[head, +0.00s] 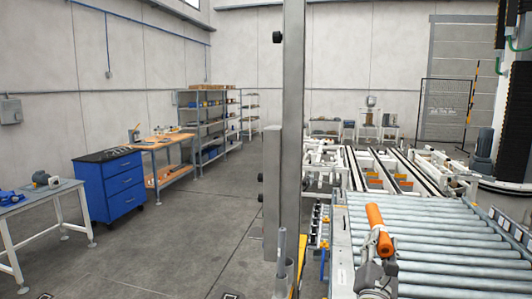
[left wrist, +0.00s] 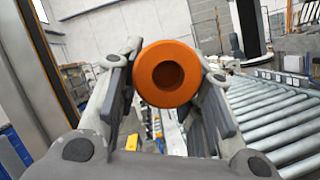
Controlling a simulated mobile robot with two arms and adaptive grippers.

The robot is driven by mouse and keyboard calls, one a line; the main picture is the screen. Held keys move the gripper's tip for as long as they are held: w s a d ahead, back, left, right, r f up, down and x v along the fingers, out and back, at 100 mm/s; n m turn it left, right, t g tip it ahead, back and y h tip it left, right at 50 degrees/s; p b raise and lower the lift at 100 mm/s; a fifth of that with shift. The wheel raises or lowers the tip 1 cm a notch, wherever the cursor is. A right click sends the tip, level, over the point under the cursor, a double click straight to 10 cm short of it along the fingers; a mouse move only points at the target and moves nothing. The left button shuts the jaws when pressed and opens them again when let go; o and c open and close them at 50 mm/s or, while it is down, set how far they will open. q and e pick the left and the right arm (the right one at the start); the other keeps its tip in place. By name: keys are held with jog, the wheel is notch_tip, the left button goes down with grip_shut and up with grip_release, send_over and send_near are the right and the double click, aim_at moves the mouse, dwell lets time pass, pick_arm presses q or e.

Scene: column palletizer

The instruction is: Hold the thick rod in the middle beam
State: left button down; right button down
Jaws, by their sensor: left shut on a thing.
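The thick rod (head: 377,222) is an orange cylinder, held above the roller conveyor in the head view. My left gripper (head: 381,250) is shut on its lower part; the rod's upper part sticks out, tilted up and to the left. In the left wrist view the rod (left wrist: 167,73) shows end-on, with a round hole in its end, between the two fingers of my left gripper (left wrist: 168,90). A tall grey upright beam (head: 293,120) stands left of the rod, apart from it in the head view. I cannot tell whether it is the middle beam. My right gripper is out of view.
The roller conveyor (head: 450,250) fills the lower right. A grey box (head: 271,165) is fixed to the upright beam. A blue drawer cabinet (head: 112,187), workbenches and shelves (head: 207,118) stand at the left. The floor between them and the beam is clear.

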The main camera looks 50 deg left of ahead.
pick_arm(q)
jog(key=s+d+p, duration=0.3)
jog(key=s+d, duration=0.7)
jog(key=s, duration=0.5)
dwell(0.6)
jog(key=s+f+m+t+h+b, duration=0.2)
jog(key=s+f+m+h+b, duration=0.2)
jog(key=s+f+h+b, duration=0.5)
jog(key=s+f, duration=0.3)
jog(key=f, duration=0.3)
jog(key=shift+s+d+m, duration=0.2)
jog(key=shift+s+m, duration=0.05)
jog(key=shift+m, duration=0.05)
